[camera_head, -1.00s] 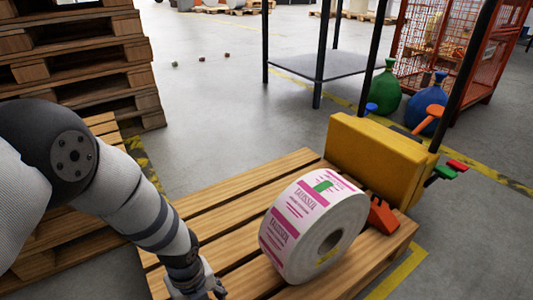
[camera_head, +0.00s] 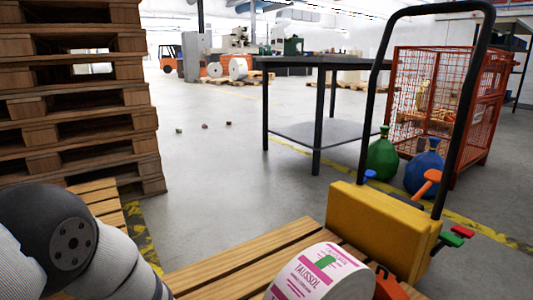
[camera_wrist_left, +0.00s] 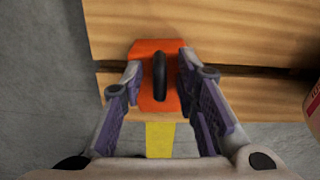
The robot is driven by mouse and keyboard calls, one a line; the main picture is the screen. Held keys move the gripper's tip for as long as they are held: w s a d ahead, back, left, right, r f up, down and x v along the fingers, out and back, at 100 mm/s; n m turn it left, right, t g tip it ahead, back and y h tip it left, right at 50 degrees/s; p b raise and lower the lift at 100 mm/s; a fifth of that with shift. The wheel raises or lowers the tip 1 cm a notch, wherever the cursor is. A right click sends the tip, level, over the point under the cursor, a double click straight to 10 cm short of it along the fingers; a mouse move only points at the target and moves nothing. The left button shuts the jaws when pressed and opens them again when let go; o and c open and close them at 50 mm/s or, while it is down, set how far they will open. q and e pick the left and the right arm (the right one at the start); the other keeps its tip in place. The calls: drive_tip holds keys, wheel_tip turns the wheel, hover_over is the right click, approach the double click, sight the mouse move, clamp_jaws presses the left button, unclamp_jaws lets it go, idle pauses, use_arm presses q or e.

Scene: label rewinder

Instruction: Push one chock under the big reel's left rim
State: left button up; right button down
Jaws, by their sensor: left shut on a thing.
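The big reel (camera_head: 320,274), white with pink and green print, lies on its rim on the wooden pallet (camera_head: 235,262), cut off at the bottom of the head view. Its edge also shows at the right of the wrist view (camera_wrist_left: 313,98). An orange-red chock (camera_head: 388,285) sits at the reel's right side. Another orange chock (camera_wrist_left: 147,82) with a black handle is between the fingers of my left gripper (camera_wrist_left: 163,88), which is shut on it over the pallet's edge. It is apart from the reel. My left gripper and this chock are outside the head view. My right gripper is not in view.
A yellow pallet truck (camera_head: 375,225) with a tall black handle stands behind the reel. Stacked pallets (camera_head: 85,110) rise at the left. A dark table (camera_head: 330,62), green (camera_head: 383,157) and blue (camera_head: 423,170) sacks and a red cage (camera_head: 480,110) stand beyond.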

use_arm(q)
drive_tip(key=shift+s+f, duration=0.2)
clamp_jaws()
drive_tip(key=shift+w+d+r+p, duration=0.1)
drive_tip(key=shift+r+p, duration=0.6)
drive_tip(key=shift+r, duration=0.1)
drive_tip(key=shift+r+p, duration=1.7)
drive_tip(key=shift+r, duration=1.1)
drive_tip(key=shift+f, duration=0.1)
